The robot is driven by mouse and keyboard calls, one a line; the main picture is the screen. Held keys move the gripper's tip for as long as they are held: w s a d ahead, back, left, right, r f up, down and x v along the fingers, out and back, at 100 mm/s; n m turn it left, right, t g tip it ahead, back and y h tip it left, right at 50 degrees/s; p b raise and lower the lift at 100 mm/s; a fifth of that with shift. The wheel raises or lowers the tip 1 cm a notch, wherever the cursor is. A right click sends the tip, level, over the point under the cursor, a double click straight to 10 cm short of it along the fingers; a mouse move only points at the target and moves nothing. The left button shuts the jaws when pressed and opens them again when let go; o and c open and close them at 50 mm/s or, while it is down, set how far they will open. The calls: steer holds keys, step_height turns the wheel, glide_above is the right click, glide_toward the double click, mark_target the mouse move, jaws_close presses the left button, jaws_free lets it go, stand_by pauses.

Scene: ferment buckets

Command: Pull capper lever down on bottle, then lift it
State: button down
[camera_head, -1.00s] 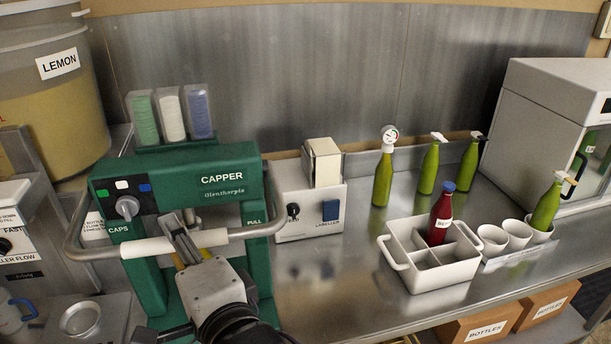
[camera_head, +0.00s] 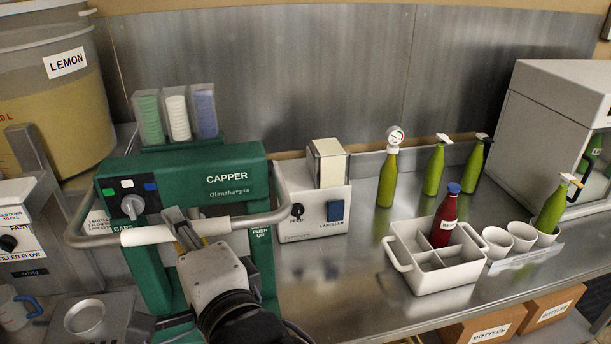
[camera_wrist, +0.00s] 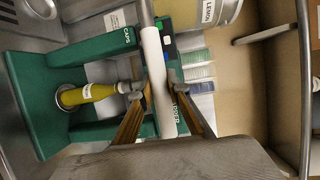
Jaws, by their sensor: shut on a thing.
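The green capper (camera_head: 236,166) stands at the left of the bench in the head view. Its lever (camera_head: 255,219) is a grey bent bar with a white grip (camera_head: 148,235), out in front of the body. My gripper (camera_head: 184,224) is shut on the white grip; the wrist view shows the grip (camera_wrist: 156,75) between my two fingers (camera_wrist: 157,92). A yellow bottle (camera_wrist: 88,93) with a pale neck stands in the capper in the wrist view, on a round seat. In the head view it is hidden. I cannot tell whether it wears a cap.
A labeller (camera_head: 314,208) stands just right of the capper. A white divided crate (camera_head: 440,275) holds one red bottle (camera_head: 444,215). Green bottles (camera_head: 387,180), white cups (camera_head: 522,236) and a grey cabinet (camera_head: 545,130) are further right. A lemon bucket (camera_head: 60,100) is at the left.

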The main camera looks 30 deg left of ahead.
steer(key=shift+w+a+r, duration=0.1)
steer(key=shift+r, duration=1)
steer(key=shift+w+a+r+m+h, duration=0.15)
steer(key=shift+r+h, duration=0.15)
steer(key=shift+r, duration=0.35)
steer(key=shift+w+a+r+m+h, duration=0.15)
steer(key=shift+r+h, duration=0.15)
steer(key=shift+r, duration=0.35)
steer(key=w+a+r+m+g+h, duration=0.1)
steer(key=w+a+r+g+h, duration=0.1)
steer(key=w+a+r, duration=0.4)
steer(key=shift+r+g+h, duration=0.4)
steer(key=shift+r+h, duration=0.4)
steer(key=shift+r, duration=0.45)
steer(key=shift+w+a+r, duration=0.1)
steer(key=shift+w+r, duration=0.05)
steer(key=c, duration=1.9)
jaws_free()
